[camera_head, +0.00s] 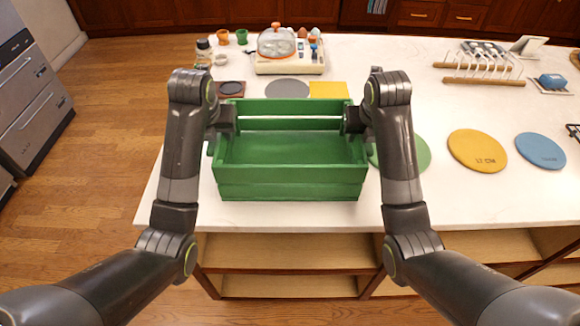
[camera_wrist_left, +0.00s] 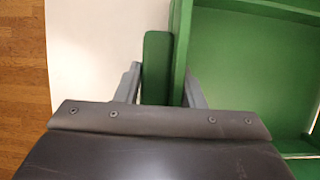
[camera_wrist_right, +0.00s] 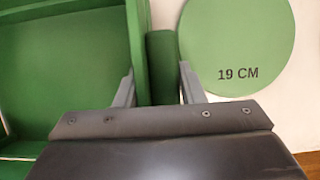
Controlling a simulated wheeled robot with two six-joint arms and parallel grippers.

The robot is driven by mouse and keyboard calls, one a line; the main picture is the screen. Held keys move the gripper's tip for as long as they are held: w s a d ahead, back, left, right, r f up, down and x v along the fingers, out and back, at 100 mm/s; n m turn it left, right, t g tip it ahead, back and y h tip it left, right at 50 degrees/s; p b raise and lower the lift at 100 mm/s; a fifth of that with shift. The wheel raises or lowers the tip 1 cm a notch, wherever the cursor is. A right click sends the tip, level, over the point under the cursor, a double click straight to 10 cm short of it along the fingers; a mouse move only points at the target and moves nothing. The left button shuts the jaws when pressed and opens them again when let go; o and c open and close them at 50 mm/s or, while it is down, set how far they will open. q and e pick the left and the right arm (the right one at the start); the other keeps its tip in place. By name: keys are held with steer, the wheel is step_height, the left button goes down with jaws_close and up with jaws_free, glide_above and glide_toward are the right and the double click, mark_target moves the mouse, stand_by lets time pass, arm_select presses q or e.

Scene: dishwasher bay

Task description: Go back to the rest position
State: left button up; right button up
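A green open-topped crate (camera_head: 290,186) stands upright on the white counter, its visible inside empty. My left gripper (camera_head: 222,120) is at its left end. In the left wrist view its fingers (camera_wrist_left: 162,88) stand apart on either side of a green handle bar (camera_wrist_left: 157,60), with a gap on the crate side. My right gripper (camera_head: 354,120) is at the crate's right end. In the right wrist view its fingers (camera_wrist_right: 158,88) stand apart around the other green bar (camera_wrist_right: 161,60), with small gaps visible. Both grippers look open, the bars between their fingers.
A green disc marked 19 CM (camera_wrist_right: 237,40) lies right of the crate, with yellow (camera_head: 477,150) and blue (camera_head: 540,150) discs further right. A cream appliance (camera_head: 290,65) with a domed lid stands behind. A wooden rack (camera_head: 484,68) is at the back right.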

arm_select(q)
steer(key=o, duration=0.4)
steer(key=shift+r, duration=0.1)
arm_select(e)
steer(key=o, duration=0.4)
steer(key=shift+r, duration=0.1)
